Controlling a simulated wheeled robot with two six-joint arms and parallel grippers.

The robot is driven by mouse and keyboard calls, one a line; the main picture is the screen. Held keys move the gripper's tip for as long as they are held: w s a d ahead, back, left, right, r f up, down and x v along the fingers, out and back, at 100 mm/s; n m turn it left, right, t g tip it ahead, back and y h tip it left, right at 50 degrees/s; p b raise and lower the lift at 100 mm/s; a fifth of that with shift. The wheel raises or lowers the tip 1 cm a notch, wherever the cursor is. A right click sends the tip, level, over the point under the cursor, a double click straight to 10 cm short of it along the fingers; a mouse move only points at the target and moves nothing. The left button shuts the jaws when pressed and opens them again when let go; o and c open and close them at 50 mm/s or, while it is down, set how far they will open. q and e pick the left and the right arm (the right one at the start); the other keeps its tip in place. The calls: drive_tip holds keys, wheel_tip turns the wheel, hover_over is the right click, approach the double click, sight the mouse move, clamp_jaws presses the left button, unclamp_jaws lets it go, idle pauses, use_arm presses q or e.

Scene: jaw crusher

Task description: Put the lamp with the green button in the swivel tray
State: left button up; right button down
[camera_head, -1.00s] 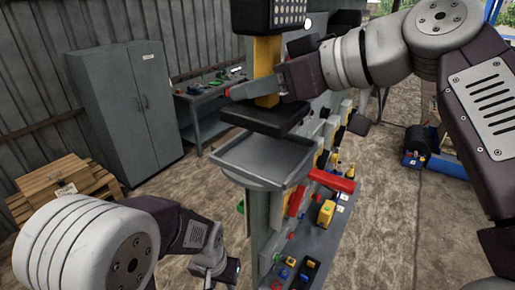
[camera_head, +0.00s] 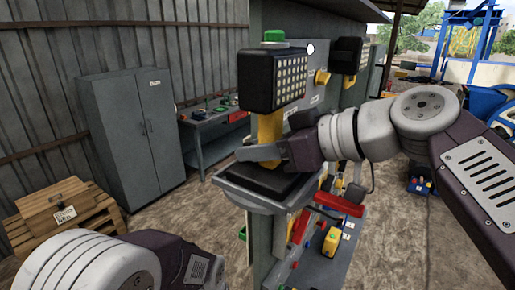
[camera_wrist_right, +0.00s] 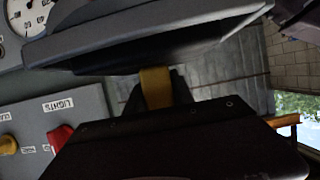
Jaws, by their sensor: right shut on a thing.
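The lamp with the green button (camera_head: 274,36) has a black head with a grid of lights, a yellow stem and a black base. My right gripper (camera_head: 258,152) is shut on its yellow stem, which also shows in the right wrist view (camera_wrist_right: 157,88). The lamp stands upright, its base over the grey swivel tray (camera_head: 252,201) and close to its floor. I cannot tell whether the base touches the tray. My left arm shows at the lower left of the head view; its gripper is out of the picture.
A grey cabinet (camera_head: 130,135), a workbench (camera_head: 215,127) and a wooden crate (camera_head: 62,208) stand behind at the left.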

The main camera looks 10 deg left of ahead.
drive_tip(key=c, duration=1.1)
unclamp_jaws()
drive_tip(key=shift+r+p, duration=0.25)
drive_tip(key=shift+p, duration=0.05)
drive_tip(key=b+v, duration=0.2)
drive_tip(key=v, duration=1)
drive_tip(key=shift+f, duration=0.1)
